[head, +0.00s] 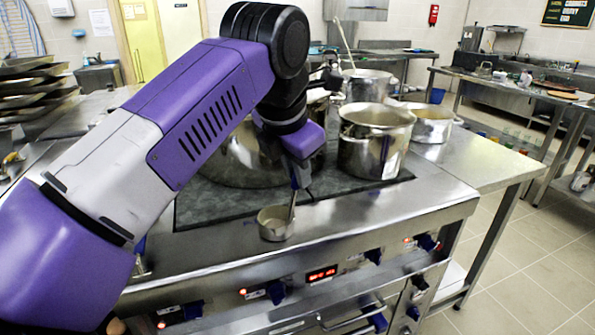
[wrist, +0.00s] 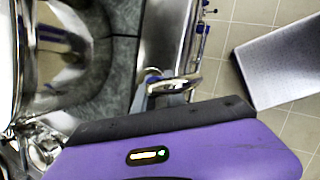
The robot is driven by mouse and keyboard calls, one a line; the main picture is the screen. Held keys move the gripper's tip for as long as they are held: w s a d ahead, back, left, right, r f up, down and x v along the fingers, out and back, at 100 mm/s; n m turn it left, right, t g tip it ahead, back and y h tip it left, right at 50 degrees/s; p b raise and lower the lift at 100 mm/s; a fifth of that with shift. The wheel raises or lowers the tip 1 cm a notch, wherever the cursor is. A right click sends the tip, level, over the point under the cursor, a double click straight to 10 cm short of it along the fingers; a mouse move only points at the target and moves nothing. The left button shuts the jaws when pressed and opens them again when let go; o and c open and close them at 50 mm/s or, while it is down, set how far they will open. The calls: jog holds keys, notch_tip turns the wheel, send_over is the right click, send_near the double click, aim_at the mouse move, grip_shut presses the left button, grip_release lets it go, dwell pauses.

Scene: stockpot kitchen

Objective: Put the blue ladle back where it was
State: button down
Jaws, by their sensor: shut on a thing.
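The blue ladle (head: 276,225) hangs from my gripper (head: 298,173) in the head view, its metal bowl low and its handle rising steeply, slightly tilted. The bowl is over the steel front strip of the stove; I cannot tell whether it touches it. My gripper is shut on the upper handle, and the arm hides part of the grip. In the wrist view, the rim of the ladle (wrist: 183,82) shows just beyond the purple gripper body.
A wide shiny pot (head: 228,165) stands behind my gripper, and a tall steel pot (head: 374,150) stands to its right. A lower pot (head: 432,125) is farther right. Knobs line the stove front (head: 350,262). The steel counter (head: 470,165) at right has bare room.

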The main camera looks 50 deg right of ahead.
jog(key=shift+f, duration=0.15)
jog(key=c, duration=1.4)
grip_release()
jog(key=shift+a+r, duration=0.1)
jog(key=shift+r, duration=0.35)
jog(key=p+v, duration=0.1)
jog(key=v, duration=1)
jog(key=shift+a+r, duration=0.1)
jog(key=shift+r, duration=0.1)
